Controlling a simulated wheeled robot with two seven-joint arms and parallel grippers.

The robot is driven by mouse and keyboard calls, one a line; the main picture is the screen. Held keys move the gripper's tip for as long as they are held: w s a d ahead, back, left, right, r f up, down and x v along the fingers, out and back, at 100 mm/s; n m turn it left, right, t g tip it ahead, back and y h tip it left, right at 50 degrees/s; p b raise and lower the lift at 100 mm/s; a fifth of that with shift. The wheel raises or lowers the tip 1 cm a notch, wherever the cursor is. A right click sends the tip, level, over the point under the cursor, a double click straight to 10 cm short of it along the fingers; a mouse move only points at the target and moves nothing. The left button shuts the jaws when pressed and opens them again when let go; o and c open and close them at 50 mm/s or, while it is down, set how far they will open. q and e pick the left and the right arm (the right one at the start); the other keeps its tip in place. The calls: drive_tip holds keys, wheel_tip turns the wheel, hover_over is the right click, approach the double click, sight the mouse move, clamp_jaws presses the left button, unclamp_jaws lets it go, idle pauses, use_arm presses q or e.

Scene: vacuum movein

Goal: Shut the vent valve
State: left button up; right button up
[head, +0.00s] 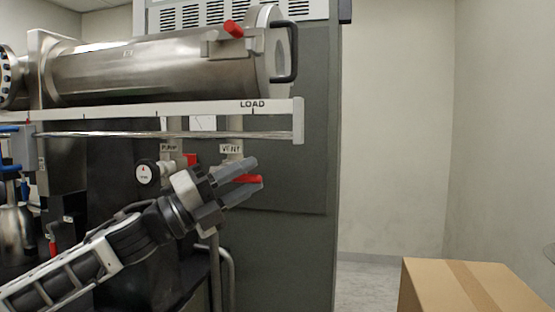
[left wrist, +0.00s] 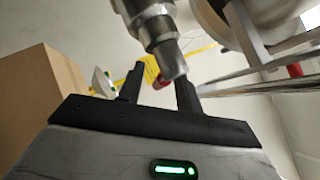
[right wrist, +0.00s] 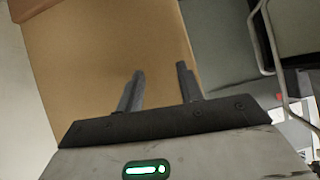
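The vent valve shows a red handle (head: 250,179) below the VENT label (head: 231,149), pointing right and roughly level in the head view. My left gripper (head: 256,173) is open, with its fingers above and below the handle. In the left wrist view the red handle (left wrist: 153,73) shows between the spread fingers, partly hidden by the metal valve body (left wrist: 158,28). I cannot tell whether a finger touches it. My right gripper (right wrist: 160,72) is open and empty in the right wrist view. It is outside the head view.
A steel load chamber (head: 150,72) lies on a white rail (head: 200,108) above the valve. A PUMP label (head: 169,148), another red handle (head: 191,159) and a round gauge (head: 145,173) are left of the valve. A cardboard box (head: 470,287) stands at lower right, also below my right gripper (right wrist: 90,60).

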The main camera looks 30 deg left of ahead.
use_arm(q)
drive_tip(key=shift+x, duration=0.9)
drive_tip(key=shift+w+d, duration=0.1)
use_arm(e)
drive_tip(key=shift+w+d+f, duration=0.1)
drive_tip(key=shift+d+f, duration=0.05)
drive_tip(key=shift+d, duration=0.25)
use_arm(q)
clamp_jaws()
drive_tip(key=shift+r, duration=0.1)
drive_tip(key=shift+p, duration=0.3)
